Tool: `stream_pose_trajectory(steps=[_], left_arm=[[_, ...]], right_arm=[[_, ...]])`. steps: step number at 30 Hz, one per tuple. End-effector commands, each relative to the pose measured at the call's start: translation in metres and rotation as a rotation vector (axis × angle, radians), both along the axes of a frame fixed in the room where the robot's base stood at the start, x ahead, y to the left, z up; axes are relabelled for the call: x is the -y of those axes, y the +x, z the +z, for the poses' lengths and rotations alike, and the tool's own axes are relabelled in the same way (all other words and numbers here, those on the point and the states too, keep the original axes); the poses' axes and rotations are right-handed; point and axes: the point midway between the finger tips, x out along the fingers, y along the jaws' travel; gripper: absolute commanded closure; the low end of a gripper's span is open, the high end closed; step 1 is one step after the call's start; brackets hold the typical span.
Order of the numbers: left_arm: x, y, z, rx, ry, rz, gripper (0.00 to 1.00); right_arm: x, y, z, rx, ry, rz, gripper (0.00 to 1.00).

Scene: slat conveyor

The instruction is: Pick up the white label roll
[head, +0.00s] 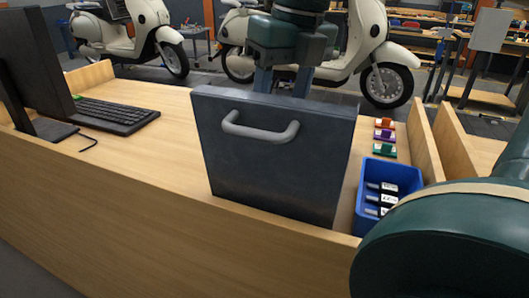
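No white label roll shows in the head view. A gripper (283,82) with two grey fingers points down behind the top edge of a dark grey upright panel (275,165). Its fingers stand apart, but the panel hides the fingertips and anything between them. Its arm leaves the picture at the top; I take it for my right gripper, as a large dark green link of mine fills the lower right corner. No other gripper is in view. The panel has a grey bar handle (260,132) on its near face and stands on the wooden desk (130,165).
A blue bin (364,212) with several labelled items stands right of the panel. Small orange, purple and green items (384,136) lie behind it. A keyboard (115,113) and monitor (35,65) are at left. Wooden edges (423,140) border the right side.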

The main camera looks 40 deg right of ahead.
Motion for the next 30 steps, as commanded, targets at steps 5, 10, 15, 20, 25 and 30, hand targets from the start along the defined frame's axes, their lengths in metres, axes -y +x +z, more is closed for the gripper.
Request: stream_pose_trajectory(steps=[5, 10, 15, 20, 25, 30], left_arm=[[0.007, -0.007, 0.002, -0.009, -0.011, -0.012, 0.68], [0.007, -0.006, 0.000, -0.008, -0.015, -0.011, 0.68], [0.008, -0.006, 0.000, -0.007, -0.019, -0.010, 0.68], [0.007, -0.006, 0.000, -0.007, -0.021, -0.009, 0.68], [0.007, -0.006, 0.002, -0.007, -0.017, -0.010, 0.68], [0.007, -0.006, 0.002, -0.006, -0.014, -0.009, 0.68]], right_arm=[[0.003, -0.006, -0.008, -0.029, -0.086, 0.010, 0.48], [0.003, -0.003, -0.041, -0.030, -0.084, 0.012, 0.48], [0.004, 0.001, -0.067, -0.028, -0.083, 0.011, 0.48], [0.004, 0.003, -0.077, -0.025, -0.083, 0.010, 0.48], [0.004, 0.008, -0.097, -0.031, -0.080, 0.010, 0.48], [0.005, 0.013, -0.121, -0.029, -0.080, 0.009, 0.48]])
